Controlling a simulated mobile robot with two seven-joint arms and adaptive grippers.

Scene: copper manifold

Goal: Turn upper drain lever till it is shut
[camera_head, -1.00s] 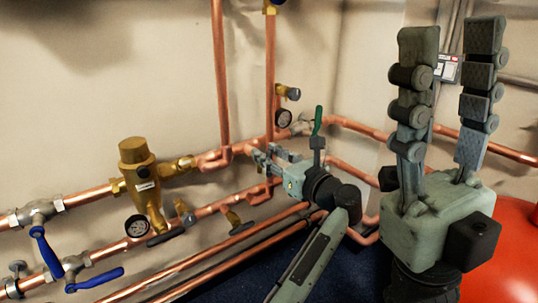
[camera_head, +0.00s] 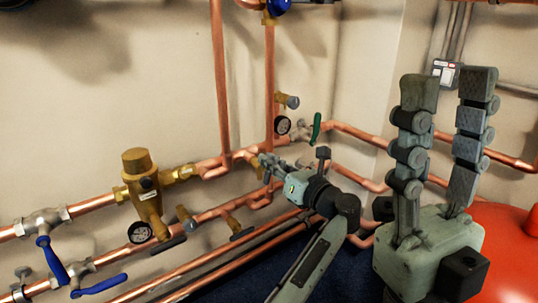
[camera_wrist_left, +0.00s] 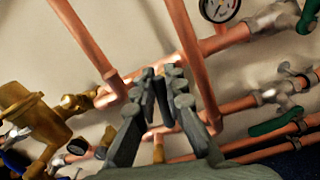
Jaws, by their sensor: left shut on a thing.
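My left gripper (camera_head: 264,163) reaches in to the upper copper pipe, at a small brass drain fitting (camera_head: 260,176). Its fingers, close together in the left wrist view (camera_wrist_left: 163,74), are shut on a dark, narrow piece (camera_wrist_left: 161,96), which seems to be the upper drain lever. The fingers hide most of it, so I cannot tell its angle. A lower brass drain (camera_head: 232,224) with a black lever (camera_head: 243,234) hangs from the pipe below. My right gripper (camera_head: 449,78) is open and empty, pointing up at the right, away from the pipes.
A gauge (camera_head: 283,125) and a green-handled valve (camera_head: 316,128) sit right of my left gripper. A brass regulator (camera_head: 140,175) stands to its left, with blue levers (camera_head: 98,285) at lower left. A red tank (camera_head: 508,250) fills the lower right. Pipes run close around the left gripper.

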